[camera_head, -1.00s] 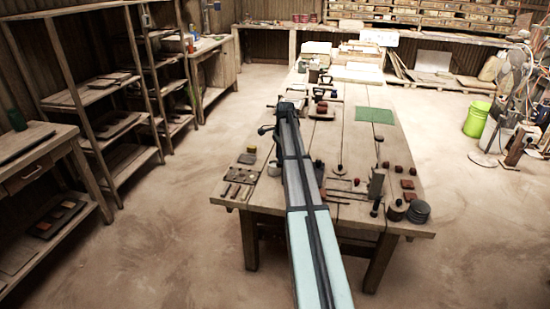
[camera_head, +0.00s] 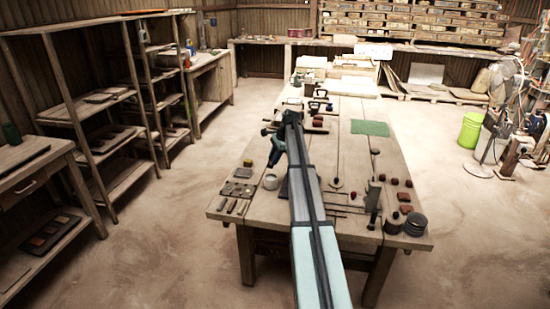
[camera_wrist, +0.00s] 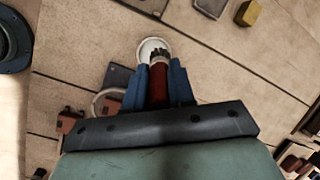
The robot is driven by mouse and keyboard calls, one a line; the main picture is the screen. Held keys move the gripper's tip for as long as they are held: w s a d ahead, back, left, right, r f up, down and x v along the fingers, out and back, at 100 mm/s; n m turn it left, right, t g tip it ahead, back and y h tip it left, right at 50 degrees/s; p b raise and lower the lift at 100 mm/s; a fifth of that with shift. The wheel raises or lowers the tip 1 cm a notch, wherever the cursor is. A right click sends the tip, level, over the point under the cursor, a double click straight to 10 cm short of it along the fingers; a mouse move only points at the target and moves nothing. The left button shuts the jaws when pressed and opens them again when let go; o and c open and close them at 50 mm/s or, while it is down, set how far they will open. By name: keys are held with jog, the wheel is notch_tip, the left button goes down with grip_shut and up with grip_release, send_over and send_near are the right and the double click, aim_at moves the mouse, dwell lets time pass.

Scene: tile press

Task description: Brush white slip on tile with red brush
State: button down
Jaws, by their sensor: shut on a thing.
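My gripper (camera_wrist: 154,92) is shut on the red brush (camera_wrist: 159,84), its blue fingers on either side of the red handle. The brush's dark bristle end overlaps a round white dish (camera_wrist: 145,46) in the wrist view; I cannot tell if it touches. In the head view my gripper (camera_head: 274,152) hangs above the left part of the table, just beyond a small pale cup (camera_head: 270,182). A dark flat square (camera_wrist: 117,76) lies beside the dish, partly hidden by a finger; I cannot tell if it is the tile. The brush is too small to make out in the head view.
A yellow block (camera_wrist: 248,13) lies to the upper right in the wrist view. The wooden table (camera_head: 345,165) holds a green mat (camera_head: 370,128), small red-brown pieces and dark round stacks (camera_head: 415,224). Shelves (camera_head: 85,110) stand left, across open floor.

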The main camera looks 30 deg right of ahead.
jog(key=shift+f, duration=2.65)
jog(key=shift+f, duration=0.5)
jog(key=shift+r, duration=3.5)
jog(key=shift+a, duration=0.1)
